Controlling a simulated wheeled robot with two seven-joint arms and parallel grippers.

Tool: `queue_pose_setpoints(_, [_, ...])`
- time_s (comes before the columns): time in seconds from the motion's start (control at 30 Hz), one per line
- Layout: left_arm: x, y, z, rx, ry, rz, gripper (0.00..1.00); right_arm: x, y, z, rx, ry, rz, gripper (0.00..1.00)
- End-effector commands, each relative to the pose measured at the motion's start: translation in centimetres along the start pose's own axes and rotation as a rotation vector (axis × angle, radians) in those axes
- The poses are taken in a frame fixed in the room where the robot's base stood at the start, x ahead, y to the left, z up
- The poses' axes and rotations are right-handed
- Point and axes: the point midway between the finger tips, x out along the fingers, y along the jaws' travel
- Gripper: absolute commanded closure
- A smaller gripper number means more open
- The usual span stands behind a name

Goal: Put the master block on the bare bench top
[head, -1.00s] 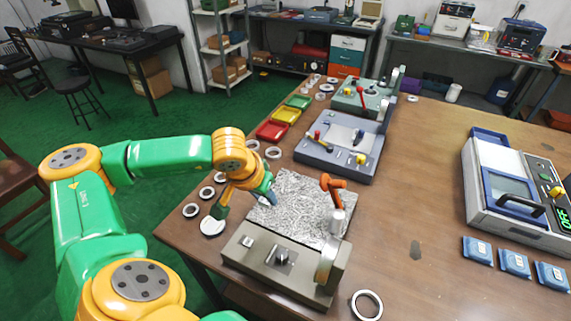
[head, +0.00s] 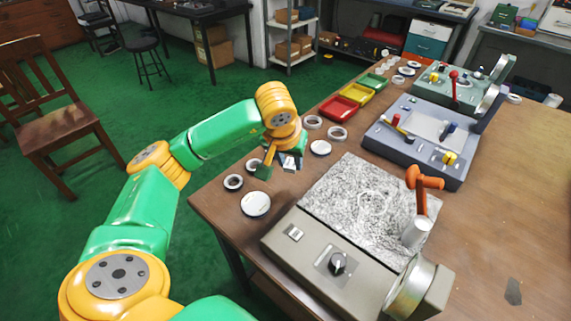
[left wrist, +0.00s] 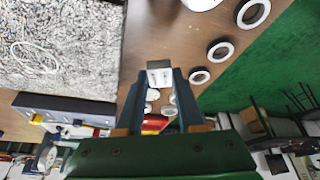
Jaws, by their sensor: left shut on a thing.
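My left gripper (head: 285,157) is shut on the master block (head: 289,167), a small pale metal block. In the left wrist view the block (left wrist: 158,73) sits between the tips of the two dark fingers. The gripper hangs over the bare brown bench top (head: 222,200) near its left edge, among rings. Whether the block touches the wood, I cannot tell. The grey speckled plate (head: 345,195) of the nearest fixture lies to the right of the gripper. My right gripper is not in view.
Rings and discs lie around the gripper: a ring (head: 233,181), a pale disc (head: 256,204), another ring (head: 337,133). Red (head: 337,108), yellow (head: 357,94) and green (head: 373,81) trays stand farther back. A blue-grey fixture (head: 420,140) stands right. Bare wood shows at right.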

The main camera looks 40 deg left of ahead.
Motion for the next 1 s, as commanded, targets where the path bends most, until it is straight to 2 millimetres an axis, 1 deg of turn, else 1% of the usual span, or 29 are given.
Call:
queue_pose_setpoints(0.03, [1.5,-0.2,-0.2,-0.002,-0.010,-0.001,1.00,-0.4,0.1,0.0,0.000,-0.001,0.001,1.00])
queue_pose_setpoints(0.1, [3.5,-0.5,-0.8,-0.002,-0.009,0.000,1.00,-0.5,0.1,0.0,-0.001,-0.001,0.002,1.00])
queue_pose_setpoints(0.3, [6.9,-1.1,-1.7,0.002,-0.006,0.000,1.00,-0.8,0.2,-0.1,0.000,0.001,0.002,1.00])
queue_pose_setpoints(0.4, [8.6,-1.1,-0.9,0.003,-0.008,0.000,1.00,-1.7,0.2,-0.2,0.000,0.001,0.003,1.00])
queue_pose_setpoints(0.5, [9.5,-1.1,-0.6,0.003,-0.003,0.001,1.00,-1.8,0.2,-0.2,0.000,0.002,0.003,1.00])
queue_pose_setpoints(0.7, [9.6,-1.1,-0.6,0.003,-0.001,0.001,1.00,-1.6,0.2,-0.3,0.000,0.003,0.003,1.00])
queue_pose_setpoints(0.8, [9.9,-1.1,-0.4,0.003,-0.001,0.001,1.00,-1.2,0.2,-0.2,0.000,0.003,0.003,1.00])
queue_pose_setpoints(0.83, [9.8,-1.1,-0.5,0.003,-0.001,0.001,0.55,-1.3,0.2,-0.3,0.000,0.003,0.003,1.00])
queue_pose_setpoints(0.87, [9.8,-1.1,-0.5,0.003,-0.001,0.001,0.47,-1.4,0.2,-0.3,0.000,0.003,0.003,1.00])
queue_pose_setpoints(0.9, [9.8,-1.1,-0.5,0.003,-0.001,0.001,0.36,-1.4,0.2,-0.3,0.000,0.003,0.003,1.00])
queue_pose_setpoints(0.93, [9.7,-1.1,-0.5,0.003,-0.001,0.001,0.33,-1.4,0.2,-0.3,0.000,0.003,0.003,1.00])
queue_pose_setpoints(1.0, [9.7,-1.1,-0.5,0.003,-0.002,0.001,0.33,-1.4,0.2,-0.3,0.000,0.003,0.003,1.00])
